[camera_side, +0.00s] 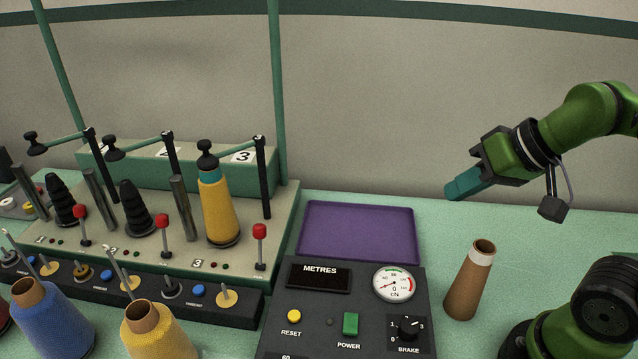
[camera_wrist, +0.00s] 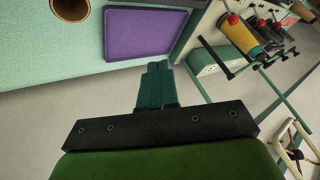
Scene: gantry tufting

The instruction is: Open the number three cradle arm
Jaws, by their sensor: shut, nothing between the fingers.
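The number three cradle arm (camera_side: 232,148) is a green bar on a black post (camera_side: 264,180) at the right end of the machine. Its black knob end (camera_side: 207,155) sits over the top of the yellow cone (camera_side: 219,208) on station 3. A red-topped lever (camera_side: 260,240) stands in front of that station. My gripper (camera_side: 452,194) is at the right, in the air well away from the cradle arm, with its teal fingers shut and empty. The fingers also show in the wrist view (camera_wrist: 155,72), with the yellow cone (camera_wrist: 243,36) at upper right.
A purple tray (camera_side: 357,232) lies between the machine and my gripper. A control panel (camera_side: 345,305) with a gauge is in front of it. A brown empty cone (camera_side: 468,285) stands to the right. Green uprights (camera_side: 278,90) rise behind the machine. Yellow and blue cones stand at front left.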

